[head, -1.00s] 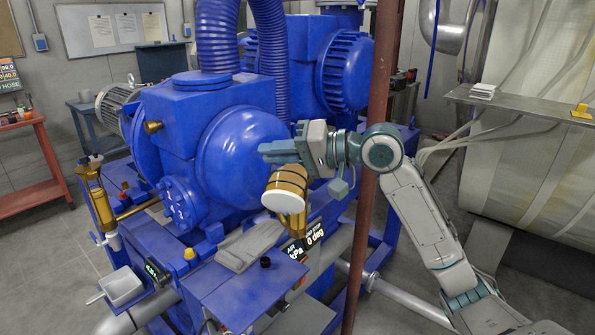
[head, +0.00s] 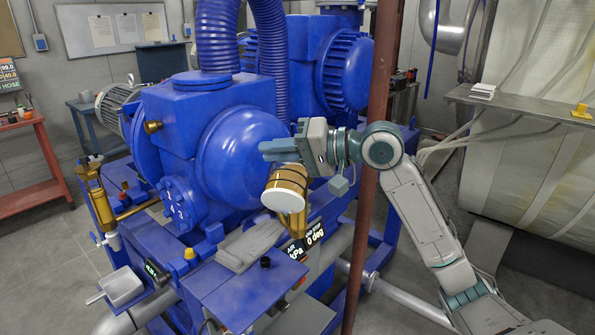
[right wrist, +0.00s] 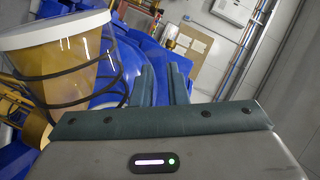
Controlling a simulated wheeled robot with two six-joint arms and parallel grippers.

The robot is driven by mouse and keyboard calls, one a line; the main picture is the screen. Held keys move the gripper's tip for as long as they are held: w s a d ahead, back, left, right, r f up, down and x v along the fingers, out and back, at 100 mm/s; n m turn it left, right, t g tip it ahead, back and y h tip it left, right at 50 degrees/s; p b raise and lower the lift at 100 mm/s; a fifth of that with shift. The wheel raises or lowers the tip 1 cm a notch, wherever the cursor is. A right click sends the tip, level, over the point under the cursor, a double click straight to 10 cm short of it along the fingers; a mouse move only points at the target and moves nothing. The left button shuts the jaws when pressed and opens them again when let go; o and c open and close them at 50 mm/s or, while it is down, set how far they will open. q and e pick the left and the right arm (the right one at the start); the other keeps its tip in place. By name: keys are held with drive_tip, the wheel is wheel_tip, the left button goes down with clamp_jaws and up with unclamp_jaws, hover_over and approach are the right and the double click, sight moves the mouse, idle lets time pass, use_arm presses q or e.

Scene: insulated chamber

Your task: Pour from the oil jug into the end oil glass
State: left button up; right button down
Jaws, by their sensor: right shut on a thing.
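The oil jug (head: 291,181) is amber with dark bands and a white round end (head: 281,201). It lies tilted in front of the blue dome, the white end towards the head camera. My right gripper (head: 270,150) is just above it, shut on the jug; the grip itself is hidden. In the right wrist view the jug (right wrist: 85,73) fills the upper left beside the gripper fingers (right wrist: 162,68). An amber upright part (head: 298,222), probably the end oil glass, shows below the jug, mostly covered by it; I cannot see its mouth. My left gripper is out of view.
The blue pump (head: 170,125) stands close behind the jug. A red-brown post (head: 371,230) rises beside my right arm. A grey cloth (head: 250,243) lies on the blue bench (head: 235,290).

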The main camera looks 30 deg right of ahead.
sight(275, 180)
drive_tip(key=shift+w+r, duration=0.1)
drive_tip(key=shift+r, duration=0.1)
idle(0.7)
drive_tip(key=f, duration=0.1)
drive_tip(key=s+f+n, duration=0.1)
drive_tip(key=a+f+n, duration=0.1)
drive_tip(key=shift+s+a+f, duration=0.1)
drive_tip(key=shift+s+f, duration=0.15)
drive_tip(key=shift+f, duration=0.05)
drive_tip(key=shift+r+n+t, duration=0.1)
drive_tip(key=shift+n+t, duration=0.2)
drive_tip(key=shift+t, duration=0.1)
drive_tip(key=shift+s+f, duration=0.1)
drive_tip(key=shift+f, duration=0.2)
drive_tip(key=s+a+f+n+t, duration=0.1)
drive_tip(key=s+a+f+n, duration=0.3)
drive_tip(key=f+n, duration=0.4)
drive_tip(key=shift+s+f+n+t, duration=0.3)
drive_tip(key=shift+s+f+t, duration=0.1)
drive_tip(key=shift+f, duration=0.45)
drive_tip(key=shift+a, duration=0.1)
